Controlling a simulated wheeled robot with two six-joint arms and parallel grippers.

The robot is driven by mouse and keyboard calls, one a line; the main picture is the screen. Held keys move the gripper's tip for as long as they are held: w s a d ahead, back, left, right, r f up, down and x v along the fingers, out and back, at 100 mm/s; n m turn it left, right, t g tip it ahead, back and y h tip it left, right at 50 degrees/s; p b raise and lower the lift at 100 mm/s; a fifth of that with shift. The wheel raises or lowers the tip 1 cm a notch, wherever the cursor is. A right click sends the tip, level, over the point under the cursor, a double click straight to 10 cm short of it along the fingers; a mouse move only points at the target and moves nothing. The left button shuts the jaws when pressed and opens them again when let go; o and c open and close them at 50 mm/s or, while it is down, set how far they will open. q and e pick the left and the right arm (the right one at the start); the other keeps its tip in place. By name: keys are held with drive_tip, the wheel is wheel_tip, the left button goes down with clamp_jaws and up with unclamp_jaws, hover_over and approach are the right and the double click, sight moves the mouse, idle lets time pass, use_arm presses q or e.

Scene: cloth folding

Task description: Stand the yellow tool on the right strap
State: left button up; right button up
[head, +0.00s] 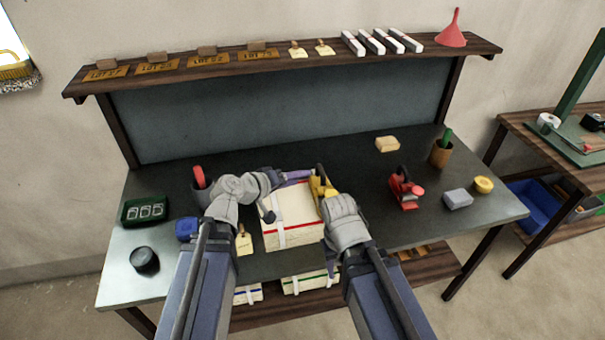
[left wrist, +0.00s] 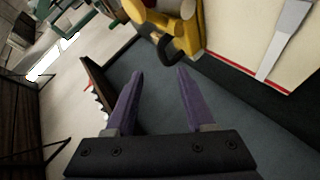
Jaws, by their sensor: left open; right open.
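The yellow tool (head: 323,187), with a dark loop handle, is at the back right of the cream box (head: 293,204), against the end of my right arm. It also shows in the left wrist view (left wrist: 189,30). The box has a red line and pale straps; the left strap (head: 279,232) is clear, while the right strap is hidden behind my right arm and the tool. My left gripper (head: 304,175) has purple fingers, open and empty (left wrist: 158,75), just left of the tool. My right gripper (head: 327,196) is open at the tool; its fingertips and any contact are hard to make out.
A red tool (head: 404,188), a grey block (head: 458,199) and a yellow roll (head: 483,185) stand on the bench to the right. A green tray (head: 145,209) and a dark round pot (head: 144,260) are at the left. The bench behind the box is mostly clear.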

use_arm(q)
drive_tip(key=s+d+f+m+g+y, duration=0.2)
drive_tip(key=s+d+f+m+g, duration=0.15)
drive_tip(key=s+f, duration=0.2)
drive_tip(key=s+d+f+m+g+y, duration=0.2)
drive_tip(key=s+f+g, duration=0.2)
drive_tip(key=s+f, duration=0.15)
drive_tip(key=s+a+f+m+g+y, duration=0.1)
drive_tip(key=s+a+g+y, duration=0.1)
drive_tip(key=s+a+y, duration=0.2)
drive_tip(key=s+y, duration=0.2)
drive_tip(key=s, duration=0.1)
drive_tip(key=shift+s+a+f+g, duration=0.2)
drive_tip(key=shift+s+a+g, duration=0.05)
drive_tip(key=shift+s+g, duration=0.1)
use_arm(e)
drive_tip(key=shift+c, duration=0.2)
